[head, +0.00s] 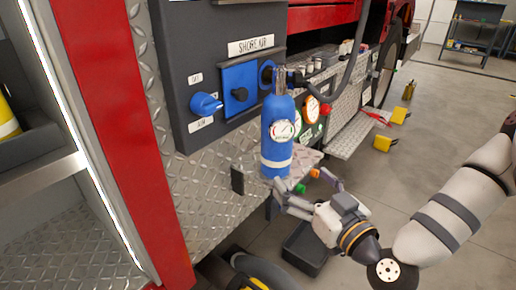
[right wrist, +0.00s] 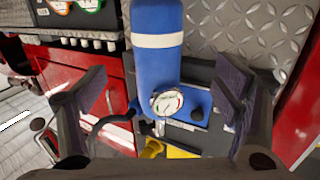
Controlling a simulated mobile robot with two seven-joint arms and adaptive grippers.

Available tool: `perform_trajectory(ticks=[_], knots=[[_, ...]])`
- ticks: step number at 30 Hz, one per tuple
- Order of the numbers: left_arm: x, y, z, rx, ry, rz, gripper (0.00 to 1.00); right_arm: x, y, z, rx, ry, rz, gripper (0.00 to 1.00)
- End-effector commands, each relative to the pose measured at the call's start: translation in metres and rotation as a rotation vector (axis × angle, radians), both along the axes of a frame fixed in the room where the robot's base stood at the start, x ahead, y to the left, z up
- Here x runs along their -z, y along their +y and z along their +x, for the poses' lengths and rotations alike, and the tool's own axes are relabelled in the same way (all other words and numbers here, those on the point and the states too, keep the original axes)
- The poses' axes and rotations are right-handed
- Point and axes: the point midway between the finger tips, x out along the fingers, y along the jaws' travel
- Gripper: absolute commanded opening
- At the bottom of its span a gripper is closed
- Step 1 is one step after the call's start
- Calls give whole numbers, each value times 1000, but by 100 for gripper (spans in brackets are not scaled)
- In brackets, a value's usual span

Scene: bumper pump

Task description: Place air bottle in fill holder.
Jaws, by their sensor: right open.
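The blue air bottle (head: 278,150), with a white band and a round gauge, stands upright on the diamond-plate bumper (head: 215,195) in the head view. It also shows in the right wrist view (right wrist: 156,45), between and beyond the fingers. My right gripper (head: 309,184) is open and empty, low and to the right of the bottle. Its fingers also show apart in the right wrist view (right wrist: 160,95). A small black upright plate (head: 237,180) stands left of the bottle's base. I cannot tell whether this is part of the fill holder. My left gripper is out of view.
A dark panel labelled SHORE AIR, with a blue knob (head: 206,104), is behind and left of the bottle. A black hose (head: 345,75) hangs near its top. Green and orange knobs (head: 314,173) are close to my right fingers. Open floor (head: 440,130) lies to the right.

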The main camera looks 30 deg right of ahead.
Motion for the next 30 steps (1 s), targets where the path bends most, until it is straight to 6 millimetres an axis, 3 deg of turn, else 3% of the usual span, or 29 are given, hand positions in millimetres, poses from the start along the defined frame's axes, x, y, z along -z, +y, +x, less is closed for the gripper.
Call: perform_trajectory(ticks=[4, 9, 21, 29, 30], knots=[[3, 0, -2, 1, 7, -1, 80, -7, -8, 13, 22, -33, -13, 84], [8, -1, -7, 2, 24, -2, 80, -6, -11, 51, 21, -29, -12, 84], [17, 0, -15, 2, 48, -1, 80, -10, -12, 115, 19, -26, -10, 84], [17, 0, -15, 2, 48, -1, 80, -12, -13, 121, 18, -26, -7, 84], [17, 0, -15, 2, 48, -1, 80, -12, -13, 121, 18, -26, -7, 79]])
